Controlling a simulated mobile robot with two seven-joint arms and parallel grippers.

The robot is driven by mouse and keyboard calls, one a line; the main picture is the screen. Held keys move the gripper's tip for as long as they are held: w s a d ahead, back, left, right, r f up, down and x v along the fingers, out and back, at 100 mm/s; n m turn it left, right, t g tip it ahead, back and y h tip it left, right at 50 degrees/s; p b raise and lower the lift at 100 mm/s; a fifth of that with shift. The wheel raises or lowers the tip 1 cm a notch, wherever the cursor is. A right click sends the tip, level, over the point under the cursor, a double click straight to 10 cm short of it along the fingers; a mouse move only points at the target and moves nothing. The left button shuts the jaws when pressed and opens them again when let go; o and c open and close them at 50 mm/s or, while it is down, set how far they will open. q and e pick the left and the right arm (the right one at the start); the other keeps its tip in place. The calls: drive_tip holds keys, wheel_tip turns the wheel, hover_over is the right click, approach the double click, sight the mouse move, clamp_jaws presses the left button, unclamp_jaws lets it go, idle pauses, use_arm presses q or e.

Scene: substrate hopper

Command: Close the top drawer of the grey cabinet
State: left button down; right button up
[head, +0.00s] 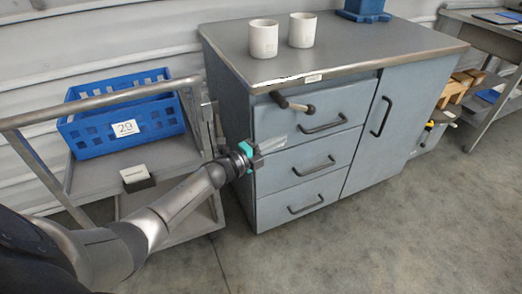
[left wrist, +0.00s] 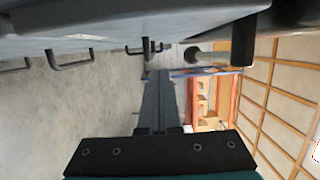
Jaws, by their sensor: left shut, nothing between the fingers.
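The grey cabinet (head: 228,110) stands in the middle of the head view, with three drawers on the left and a door (head: 400,115) on the right. The top drawer (head: 350,101) has a dark bar handle (head: 323,126). Its front looks nearly in line with the drawers below; I cannot tell whether a small gap is left. My left gripper (head: 280,143) is shut and empty, its fingers in front of the cabinet's left side near the top drawer's lower left corner. Contact cannot be told. The shut fingers (left wrist: 160,100) also show in the left wrist view, below the cabinet front. My right gripper is not in view.
A dark lever with a knob (head: 296,105) sticks out at the top drawer's upper left. Two white cups (head: 263,38) (head: 302,30) stand on the cabinet top. A trolley with a blue crate (head: 95,137) stands close on the left. The floor in front (head: 350,245) is clear.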

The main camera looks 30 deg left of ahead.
use_arm(q)
drive_tip(key=p+v, duration=0.2)
drive_tip(key=v, duration=0.4)
drive_tip(key=shift+s, duration=0.4)
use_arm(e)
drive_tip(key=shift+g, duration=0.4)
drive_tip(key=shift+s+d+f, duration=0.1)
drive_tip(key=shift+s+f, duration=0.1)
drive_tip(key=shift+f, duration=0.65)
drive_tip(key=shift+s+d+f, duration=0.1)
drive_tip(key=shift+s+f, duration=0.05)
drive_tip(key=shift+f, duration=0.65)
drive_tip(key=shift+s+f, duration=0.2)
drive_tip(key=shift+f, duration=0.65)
